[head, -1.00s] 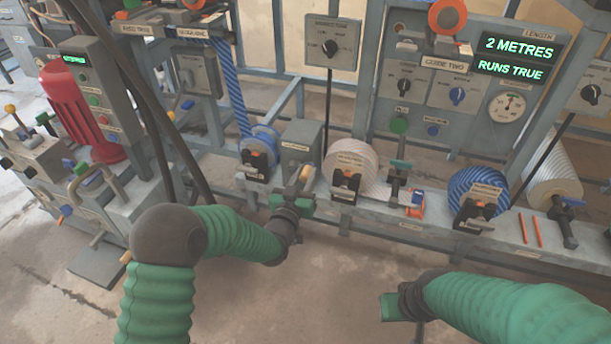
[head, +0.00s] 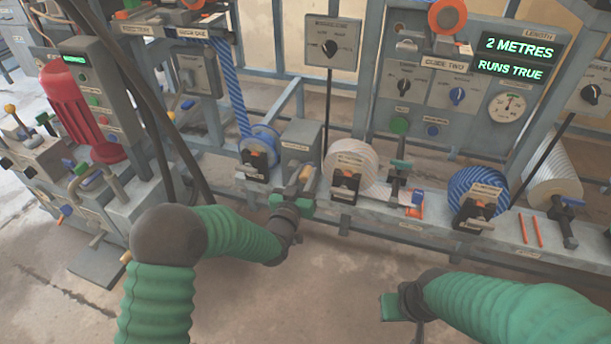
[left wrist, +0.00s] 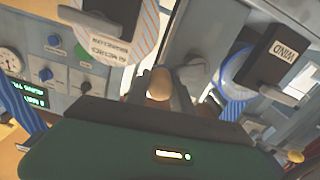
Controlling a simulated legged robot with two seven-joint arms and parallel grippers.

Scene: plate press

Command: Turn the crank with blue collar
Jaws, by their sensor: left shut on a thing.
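My left gripper (head: 298,195) is at the front edge of the machine bench, beside a grey box. It is shut on a tan crank handle (head: 304,173). The handle's rounded tan end (left wrist: 159,84) shows between the dark fingers in the left wrist view.
A blue spool (head: 264,134) stands left of the grey box (head: 300,142). A white spool (head: 362,162) and a blue-striped spool (head: 470,185) sit to the right. A lit display (head: 515,58) reads "2 METRES" and "RUNS TRUE". The floor in front is clear.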

